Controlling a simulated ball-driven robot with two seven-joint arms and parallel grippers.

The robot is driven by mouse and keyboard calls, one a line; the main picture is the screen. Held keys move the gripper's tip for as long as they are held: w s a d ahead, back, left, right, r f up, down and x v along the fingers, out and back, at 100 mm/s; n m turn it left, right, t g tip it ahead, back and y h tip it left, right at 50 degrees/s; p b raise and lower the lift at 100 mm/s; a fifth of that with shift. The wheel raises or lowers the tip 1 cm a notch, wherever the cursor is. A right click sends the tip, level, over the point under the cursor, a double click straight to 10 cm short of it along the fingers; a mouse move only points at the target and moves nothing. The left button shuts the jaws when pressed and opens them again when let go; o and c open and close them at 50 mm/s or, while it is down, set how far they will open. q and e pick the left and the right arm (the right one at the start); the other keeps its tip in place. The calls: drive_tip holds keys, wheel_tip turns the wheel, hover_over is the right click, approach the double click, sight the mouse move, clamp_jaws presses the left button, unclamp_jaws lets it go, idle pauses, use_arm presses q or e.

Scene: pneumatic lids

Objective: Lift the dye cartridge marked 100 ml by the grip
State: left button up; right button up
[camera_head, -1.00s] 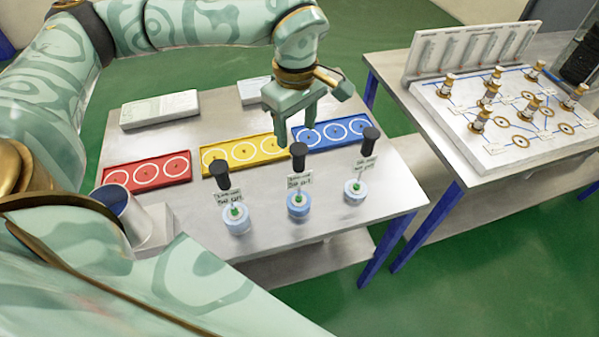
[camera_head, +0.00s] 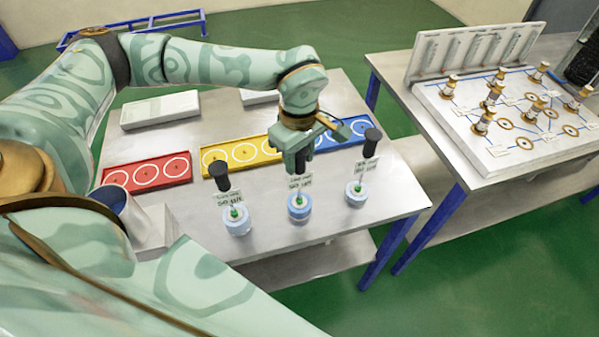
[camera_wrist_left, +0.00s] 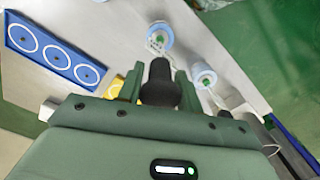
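Three dye cartridges with pale blue round bases, small label cards and upright black grips stand in a row: left (camera_head: 237,222), middle (camera_head: 299,208), right (camera_head: 356,195). The labels are too small to read, so I cannot tell which is marked 100 ml. My left gripper (camera_head: 300,165) is low over the middle cartridge, pointing down. In the left wrist view the middle cartridge's black grip (camera_wrist_left: 159,82) stands between the two open fingers; the gripper has not visibly closed on it. In the head view the gripper hides most of that grip. My right gripper is not in view.
Red (camera_head: 148,172), yellow (camera_head: 240,153) and blue (camera_head: 343,132) trays with ringed places lie behind the cartridges. A grey box (camera_head: 160,110) lies at the back left. A second table with a white board (camera_head: 515,125) stands at the right. The table's front edge is close to the cartridges.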

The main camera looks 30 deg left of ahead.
use_arm(q)
drive_tip(key=shift+r, duration=0.2)
drive_tip(key=shift+c, duration=0.3)
wheel_tip(320, 180, up, 2)
drive_tip(key=s+d+r+p, duration=0.1)
drive_tip(key=s+r+p, duration=0.9)
drive_tip(key=s, duration=0.4)
drive_tip(key=shift+r, duration=0.35)
idle(0.5)
drive_tip(key=shift+d, duration=0.1)
